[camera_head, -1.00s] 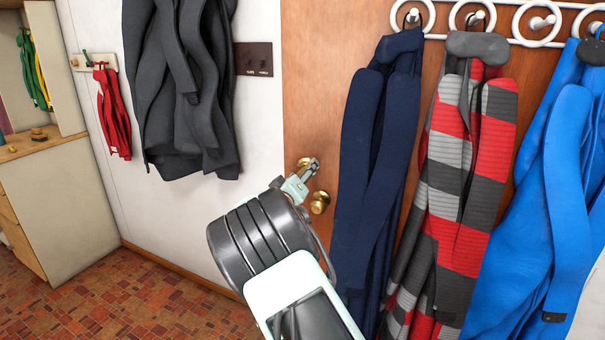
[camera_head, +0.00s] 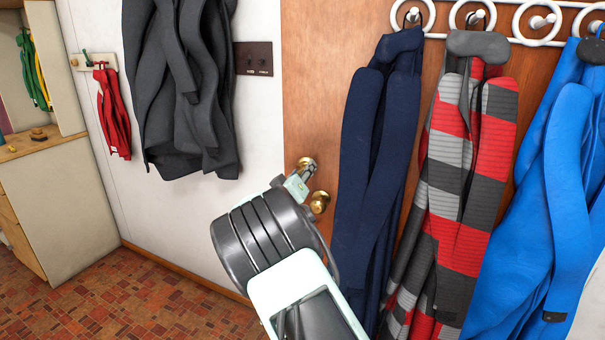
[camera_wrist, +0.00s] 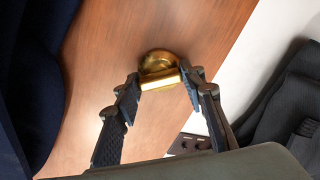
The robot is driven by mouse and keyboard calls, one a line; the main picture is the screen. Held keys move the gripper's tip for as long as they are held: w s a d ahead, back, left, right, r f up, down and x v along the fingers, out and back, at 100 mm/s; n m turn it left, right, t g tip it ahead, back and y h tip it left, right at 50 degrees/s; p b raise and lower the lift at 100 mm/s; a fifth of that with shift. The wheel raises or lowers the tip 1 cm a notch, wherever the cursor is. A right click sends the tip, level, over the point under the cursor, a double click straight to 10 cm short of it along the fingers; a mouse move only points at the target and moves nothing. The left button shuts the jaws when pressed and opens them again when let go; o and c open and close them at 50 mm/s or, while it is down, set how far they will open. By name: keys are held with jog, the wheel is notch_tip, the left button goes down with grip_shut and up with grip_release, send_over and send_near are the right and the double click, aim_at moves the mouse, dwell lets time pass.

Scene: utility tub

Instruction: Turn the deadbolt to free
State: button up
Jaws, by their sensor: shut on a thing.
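The brass deadbolt (camera_head: 306,162) is on the wooden door (camera_head: 306,90) near its left edge, just above a brass door knob (camera_head: 320,202). In the wrist view the deadbolt (camera_wrist: 158,68) shows a round plate with a thumb-turn bar standing out toward me. My gripper (camera_head: 308,172) is at the deadbolt, and its fingers partly hide it in the head view. In the wrist view my gripper (camera_wrist: 160,80) has one dark fingertip at each end of the bar, shut on it.
A navy coat (camera_head: 378,150), a striped coat (camera_head: 470,170) and a blue coat (camera_head: 550,190) hang on the door, the navy one close to the knob on the right. A dark grey coat (camera_head: 185,90) and a switch plate (camera_head: 254,59) are on the white wall at left.

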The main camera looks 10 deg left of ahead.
jog(key=shift+m+b, duration=1.95)
jog(key=shift+m, duration=1.75)
jog(key=o, duration=1.2)
jog(key=shift+c, duration=0.2)
jog(key=s+a, duration=0.2)
jog(key=s, duration=0.9)
jog(key=shift+s, duration=0.4)
